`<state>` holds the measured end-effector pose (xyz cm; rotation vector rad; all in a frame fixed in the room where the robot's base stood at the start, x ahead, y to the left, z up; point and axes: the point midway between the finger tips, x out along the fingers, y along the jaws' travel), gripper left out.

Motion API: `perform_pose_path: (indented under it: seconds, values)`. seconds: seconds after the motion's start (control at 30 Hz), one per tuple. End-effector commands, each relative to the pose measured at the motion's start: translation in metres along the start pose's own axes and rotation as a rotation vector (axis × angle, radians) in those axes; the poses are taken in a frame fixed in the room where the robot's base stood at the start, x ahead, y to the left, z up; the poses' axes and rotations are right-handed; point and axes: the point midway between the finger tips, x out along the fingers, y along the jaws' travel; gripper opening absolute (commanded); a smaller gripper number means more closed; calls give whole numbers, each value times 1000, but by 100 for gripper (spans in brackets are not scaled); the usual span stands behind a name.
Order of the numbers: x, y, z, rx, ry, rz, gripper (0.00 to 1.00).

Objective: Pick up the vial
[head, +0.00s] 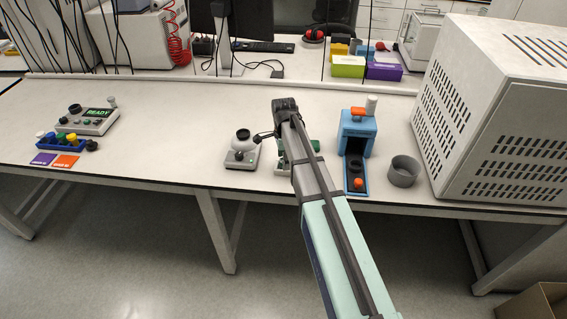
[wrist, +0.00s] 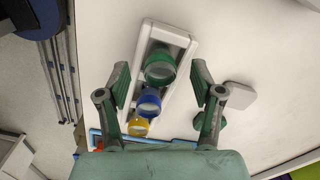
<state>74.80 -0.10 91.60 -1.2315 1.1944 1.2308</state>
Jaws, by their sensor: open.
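My gripper (wrist: 160,80) is open in the wrist view, with one finger on each side of a white holder (wrist: 184,40). The holder carries a row of round pieces: a large green one (wrist: 160,66), a blue one (wrist: 149,102) and a yellow one (wrist: 138,126). The green piece lies between the fingers, with a gap on both sides; nothing is gripped. I cannot tell for sure which piece is the vial. In the head view my arm hides most of the holder and my fingers. A blue rack (head: 60,144) with several coloured caps stands at the left.
A grey-white device (head: 242,152) stands left of my arm. A blue press-like device (head: 358,135) and a grey cup (head: 403,172) stand to its right, beside a large vented box (head: 490,110). A READY console (head: 92,119) is at the left. The bench between is clear.

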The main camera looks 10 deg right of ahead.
Motion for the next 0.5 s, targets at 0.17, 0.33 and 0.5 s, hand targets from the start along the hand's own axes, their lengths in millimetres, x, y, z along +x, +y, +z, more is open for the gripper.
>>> perform_pose_path:
  seconds: [0.17, 0.33, 0.5]
  values:
    - [0, 0, 0, 0, 0, 0, 49]
    - [0, 0, 0, 0, 0, 0, 3]
    - [0, 0, 0, 0, 0, 1, 3]
